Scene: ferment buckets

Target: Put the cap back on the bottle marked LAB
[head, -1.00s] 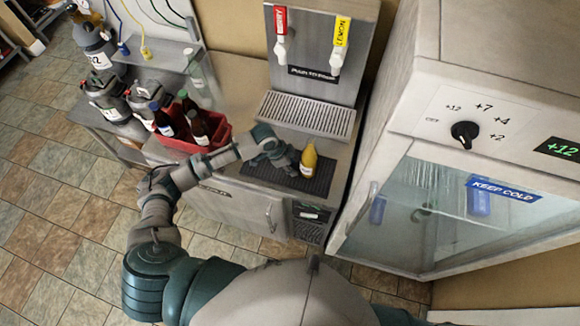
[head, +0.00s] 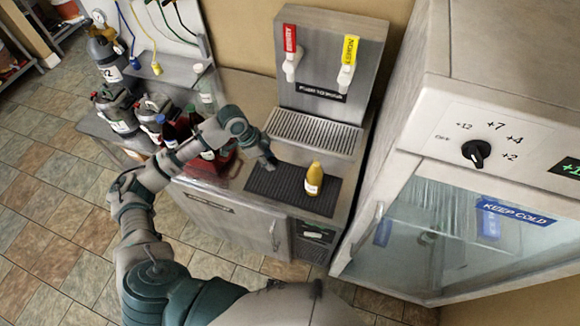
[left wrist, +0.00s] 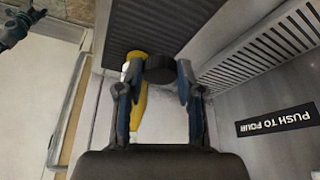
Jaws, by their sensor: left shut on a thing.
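A yellow bottle (head: 313,180) with a white label stands upright on the black ribbed mat (head: 262,183); the label is too small to read. No cap shows on its top. My left gripper (head: 269,163) is above the mat, left of the bottle and apart from it in the head view. In the left wrist view my left gripper (left wrist: 160,75) is shut on a round black cap (left wrist: 159,68). The yellow bottle (left wrist: 139,100) shows there partly behind the left finger and cap. My right gripper is not in view.
A dispenser with a red and a yellow tap (head: 346,62) stands behind the mat, above a slotted drip tray (head: 316,133). A red crate (head: 208,168) with dark bottles is at left, partly behind my arm. A glass-door fridge (head: 470,225) stands at right.

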